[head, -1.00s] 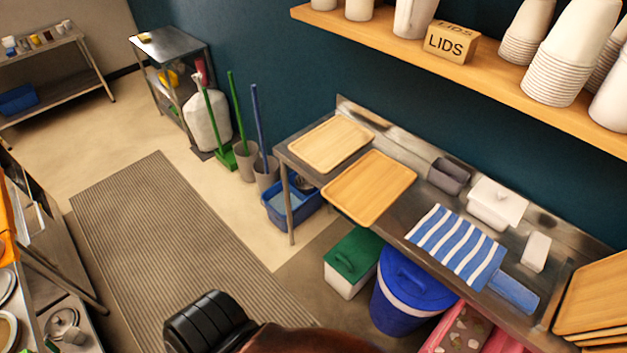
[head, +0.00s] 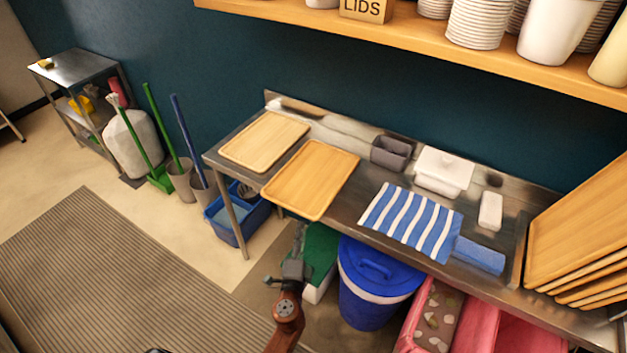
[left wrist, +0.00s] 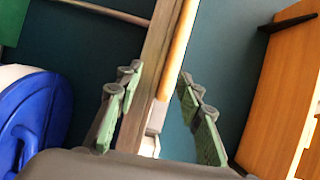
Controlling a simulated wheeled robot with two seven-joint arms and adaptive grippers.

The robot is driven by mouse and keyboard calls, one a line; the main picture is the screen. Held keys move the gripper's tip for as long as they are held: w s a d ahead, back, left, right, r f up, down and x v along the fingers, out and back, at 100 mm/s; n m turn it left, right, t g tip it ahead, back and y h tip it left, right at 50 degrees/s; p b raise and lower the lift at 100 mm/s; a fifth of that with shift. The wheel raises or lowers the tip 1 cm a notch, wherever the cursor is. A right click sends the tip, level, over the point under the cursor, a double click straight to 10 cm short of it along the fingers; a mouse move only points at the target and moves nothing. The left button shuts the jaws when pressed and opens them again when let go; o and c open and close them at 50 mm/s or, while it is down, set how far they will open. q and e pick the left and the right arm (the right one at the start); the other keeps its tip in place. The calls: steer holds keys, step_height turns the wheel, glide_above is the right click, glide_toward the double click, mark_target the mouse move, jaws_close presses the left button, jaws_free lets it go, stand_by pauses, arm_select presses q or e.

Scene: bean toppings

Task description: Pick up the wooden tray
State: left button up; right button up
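Two light wooden trays lie flat at the left end of the steel counter in the head view: one at the back left (head: 265,140) and one nearer (head: 312,178). The nearer tray overhangs the counter's front edge. My left gripper (head: 293,270) is below and in front of that overhang, apart from it. In the left wrist view the left gripper (left wrist: 158,78) has its green-padded fingers spread, nothing held. A thin wooden edge, likely the nearer tray's (left wrist: 180,45), runs beyond and between the fingers. My right gripper is out of view.
More trays (head: 585,230) lean in a stack at the counter's right end. A striped cloth (head: 412,220), white container (head: 443,170) and grey bin (head: 391,152) sit on the counter. A blue bucket (head: 372,290) and green-lidded bin (head: 318,250) stand below. The cup shelf (head: 420,45) is above.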

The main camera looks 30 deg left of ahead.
mark_target(300, 214)
arm_select(q)
steer(key=shift+w+a+r+y, duration=0.15)
steer(key=shift+w+r, duration=0.05)
steer(key=shift+r, duration=0.45)
steer(key=shift+w+a+r+y, duration=0.15)
steer(key=shift+w+r, duration=0.05)
steer(key=shift+r, duration=0.4)
steer(key=x, duration=0.6)
steer(key=shift+w+a+f+p, duration=0.3)
steer(key=shift+a+p, duration=0.1)
jaws_close()
steer(key=shift+r, duration=0.1)
